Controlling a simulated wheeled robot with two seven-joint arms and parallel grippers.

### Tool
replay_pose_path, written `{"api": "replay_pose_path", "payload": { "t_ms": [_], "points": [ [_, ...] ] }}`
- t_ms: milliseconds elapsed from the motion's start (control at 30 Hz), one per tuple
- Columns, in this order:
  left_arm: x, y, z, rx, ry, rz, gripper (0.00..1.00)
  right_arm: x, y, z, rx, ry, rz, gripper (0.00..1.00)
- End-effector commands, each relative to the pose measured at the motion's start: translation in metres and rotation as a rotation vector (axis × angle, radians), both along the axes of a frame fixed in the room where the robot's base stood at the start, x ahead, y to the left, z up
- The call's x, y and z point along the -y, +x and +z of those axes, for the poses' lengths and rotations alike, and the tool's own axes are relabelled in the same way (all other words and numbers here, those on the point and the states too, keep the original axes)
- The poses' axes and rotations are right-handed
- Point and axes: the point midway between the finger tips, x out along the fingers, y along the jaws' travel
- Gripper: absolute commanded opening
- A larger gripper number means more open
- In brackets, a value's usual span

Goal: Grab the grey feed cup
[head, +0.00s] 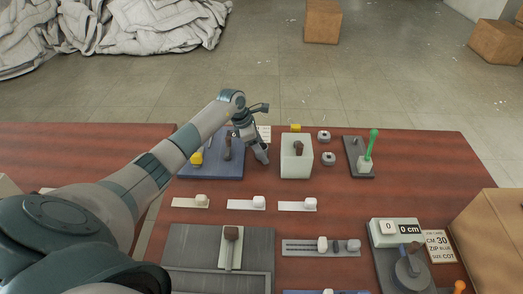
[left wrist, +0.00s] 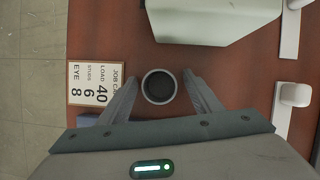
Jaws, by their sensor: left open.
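The grey feed cup (left wrist: 159,87), round with a pale rim and a dark inside, stands on the red-brown table in the left wrist view. My left gripper (left wrist: 160,82) is open, with one finger on each side of the cup; I cannot tell whether either finger touches it. In the head view my left gripper (head: 262,158) points down at the table, between the blue board and the pale green box, and the cup is hidden there. My right gripper is not in view.
The pale green box (head: 296,163) stands close right of the gripper; the blue board (head: 215,171) lies left. A job card (left wrist: 97,84) lies beside the cup. Several white slider strips (head: 297,206) lie nearer. A green-handled lever (head: 374,140) stands at right.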

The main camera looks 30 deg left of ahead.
Motion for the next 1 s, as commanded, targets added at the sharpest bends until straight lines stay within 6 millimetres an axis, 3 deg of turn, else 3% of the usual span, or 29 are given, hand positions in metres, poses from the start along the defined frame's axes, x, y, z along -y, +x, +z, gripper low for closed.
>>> {"api": "replay_pose_path", "payload": {
  "t_ms": [400, 467, 600, 1000],
  "points": [
    [-0.0005, 0.0001, 0.0001, 0.001, 0.001, 0.000, 0.59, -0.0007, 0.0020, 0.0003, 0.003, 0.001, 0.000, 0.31],
    [-0.0005, 0.0001, 0.0002, 0.001, 0.001, 0.000, 0.49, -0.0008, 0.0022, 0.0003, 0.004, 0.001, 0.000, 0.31],
    [-0.0005, 0.0001, 0.0003, 0.001, 0.001, 0.000, 0.16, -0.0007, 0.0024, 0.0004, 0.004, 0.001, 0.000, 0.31],
    [-0.0009, 0.0007, 0.0044, 0.003, 0.001, -0.001, 0.13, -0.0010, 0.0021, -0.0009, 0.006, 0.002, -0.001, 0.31]
  ]
}}
